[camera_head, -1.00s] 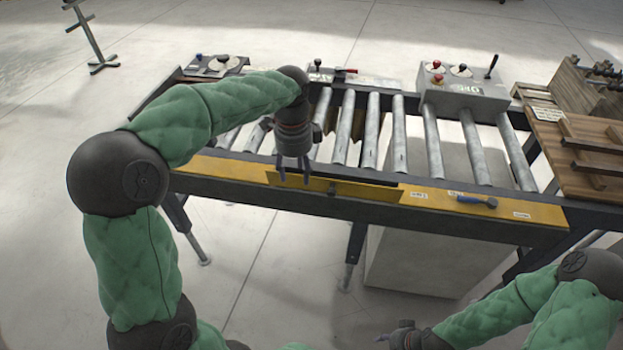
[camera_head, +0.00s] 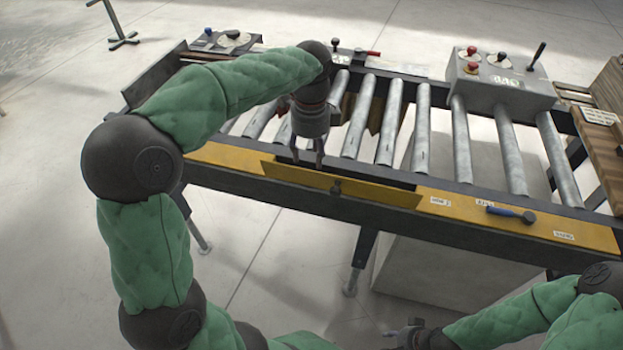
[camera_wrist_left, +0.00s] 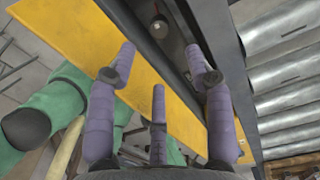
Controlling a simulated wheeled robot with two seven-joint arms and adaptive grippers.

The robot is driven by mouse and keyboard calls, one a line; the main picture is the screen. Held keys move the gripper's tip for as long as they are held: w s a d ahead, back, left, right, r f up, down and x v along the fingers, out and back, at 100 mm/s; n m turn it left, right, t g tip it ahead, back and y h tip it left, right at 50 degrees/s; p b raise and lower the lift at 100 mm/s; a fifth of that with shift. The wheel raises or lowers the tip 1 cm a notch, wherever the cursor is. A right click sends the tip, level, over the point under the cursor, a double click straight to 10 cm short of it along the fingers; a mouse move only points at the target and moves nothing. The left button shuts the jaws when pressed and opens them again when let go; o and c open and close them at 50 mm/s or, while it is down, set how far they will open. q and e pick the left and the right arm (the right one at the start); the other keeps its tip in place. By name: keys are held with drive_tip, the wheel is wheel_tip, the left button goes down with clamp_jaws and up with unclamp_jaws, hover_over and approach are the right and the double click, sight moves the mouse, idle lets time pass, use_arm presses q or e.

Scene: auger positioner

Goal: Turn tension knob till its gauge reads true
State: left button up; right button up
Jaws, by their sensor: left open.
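No knob is clearly marked as the tension knob. A small dark knob (camera_head: 336,188) sits on the front of the yellow plate (camera_head: 385,194) along the conveyor's near side. The control box (camera_head: 500,82) at the back right carries a dial gauge (camera_head: 499,60), red knobs (camera_head: 472,67) and a black lever (camera_head: 537,55). The gauge's reading is too small to tell. My left gripper (camera_head: 307,163) is open and empty, pointing down over the conveyor's near edge, left of the small knob. Its purple fingers (camera_wrist_left: 160,50) show apart in the left wrist view. My right gripper (camera_head: 404,334) is low at the bottom.
Metal rollers (camera_head: 420,125) span the conveyor. A blue-handled tool (camera_head: 510,214) lies on the yellow front rail among white labels. Another panel (camera_head: 225,40) with knobs stands at the back left. A wooden board (camera_head: 603,128) is at right. The floor in front is clear.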

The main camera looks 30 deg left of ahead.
use_arm(q)
drive_tip(key=f+b, duration=0.2)
drive_tip(key=f, duration=0.3)
drive_tip(key=f+b, duration=0.1)
drive_tip(key=f, duration=0.3)
drive_tip(key=shift+s+f+b, duration=0.2)
drive_tip(key=shift+f+b, duration=0.15)
drive_tip(key=shift+b, duration=0.05)
drive_tip(key=shift+c, duration=0.3)
clamp_jaws()
